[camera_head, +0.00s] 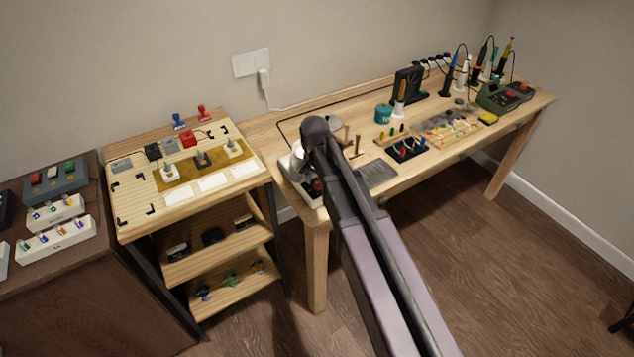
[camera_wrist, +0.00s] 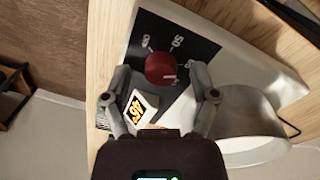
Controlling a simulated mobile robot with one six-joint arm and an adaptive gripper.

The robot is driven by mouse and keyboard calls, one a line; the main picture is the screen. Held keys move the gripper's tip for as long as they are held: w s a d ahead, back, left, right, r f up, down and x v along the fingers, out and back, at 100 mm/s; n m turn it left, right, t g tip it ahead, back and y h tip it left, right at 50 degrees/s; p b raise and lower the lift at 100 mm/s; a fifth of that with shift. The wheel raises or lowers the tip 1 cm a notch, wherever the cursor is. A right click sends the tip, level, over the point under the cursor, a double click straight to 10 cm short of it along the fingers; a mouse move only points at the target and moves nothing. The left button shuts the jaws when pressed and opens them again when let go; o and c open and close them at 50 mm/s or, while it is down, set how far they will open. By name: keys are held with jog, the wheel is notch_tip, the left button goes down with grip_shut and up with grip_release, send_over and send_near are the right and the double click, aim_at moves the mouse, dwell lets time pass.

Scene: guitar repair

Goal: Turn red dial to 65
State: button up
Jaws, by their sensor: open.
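The red dial (camera_wrist: 161,67) sits on a black panel (camera_wrist: 185,52) of a white device in the wrist view. A pale mark shows on the dial's lower right side. Small white markings are printed above the dial, too small to read surely. My gripper (camera_wrist: 160,70) is open, with one finger on each side of the dial and a visible gap to each. In the head view my arm largely hides the gripper; the white device (camera_head: 291,163) shows beside it.
A round pale metal part (camera_wrist: 250,125) is close right of my gripper in the wrist view. The wooden workbench (camera_head: 262,130) holds several tools to the right. A wooden shelf cart (camera_head: 125,215) stands left of the bench, and a brown cabinet (camera_head: 95,270) is further left.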

jog(key=shift+n, duration=0.5)
